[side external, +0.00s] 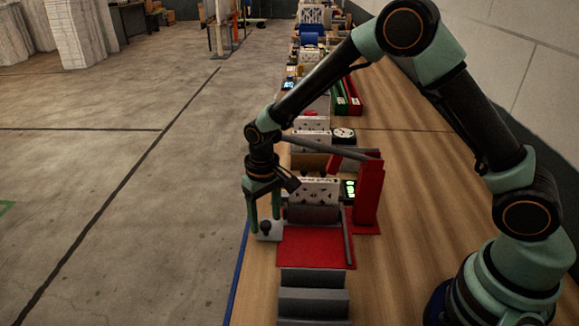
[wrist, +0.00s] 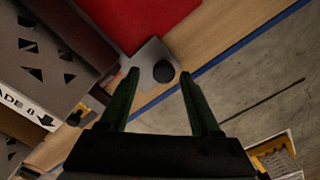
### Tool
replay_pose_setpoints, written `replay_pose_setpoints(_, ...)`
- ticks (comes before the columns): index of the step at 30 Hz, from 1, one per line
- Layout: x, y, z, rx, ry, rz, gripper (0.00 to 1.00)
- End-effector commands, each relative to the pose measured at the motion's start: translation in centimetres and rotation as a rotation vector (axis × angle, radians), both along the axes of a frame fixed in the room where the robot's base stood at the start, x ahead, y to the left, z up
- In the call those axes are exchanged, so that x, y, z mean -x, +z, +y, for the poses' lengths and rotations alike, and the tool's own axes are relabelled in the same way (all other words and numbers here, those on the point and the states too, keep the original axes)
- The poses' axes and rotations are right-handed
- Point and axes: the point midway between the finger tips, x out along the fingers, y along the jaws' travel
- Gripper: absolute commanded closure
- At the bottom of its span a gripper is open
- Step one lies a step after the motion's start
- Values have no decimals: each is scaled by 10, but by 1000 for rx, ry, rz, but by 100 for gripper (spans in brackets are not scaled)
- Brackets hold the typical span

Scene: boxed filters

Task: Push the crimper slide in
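The crimper has a red base (side external: 312,252) on the bench, a red upright (side external: 368,195) and a dark roller-like bar (side external: 313,214). Its slide is a grey plate (side external: 268,237) with a round black knob (side external: 266,227), jutting from the base's left side toward the bench edge. In the wrist view the slide plate (wrist: 150,60) shows beside the red base (wrist: 132,20). My gripper (wrist: 159,74) is open and empty, pointing down at the slide. The knob (wrist: 163,71) appears between its fingertips, with gaps on both sides. I cannot tell if the fingertips touch the plate.
A patterned white box (side external: 315,190) stands behind the roller, and a small green display (side external: 348,189) is beside it. Grey blocks (side external: 312,298) lie in front. More equipment lines the bench behind. The blue-trimmed bench edge (side external: 237,275) is close on the left, with open floor beyond.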

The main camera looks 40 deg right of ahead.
Motion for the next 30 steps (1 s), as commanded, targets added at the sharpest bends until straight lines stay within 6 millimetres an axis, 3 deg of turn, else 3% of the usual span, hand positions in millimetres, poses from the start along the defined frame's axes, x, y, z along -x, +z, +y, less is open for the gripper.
replay_pose_setpoints(10,6,-1,6,1,4,3,36)
replay_pose_setpoints(17,31,-1,30,1,9,5,36)
replay_pose_setpoints(30,30,80,30,-1,4,0,36)
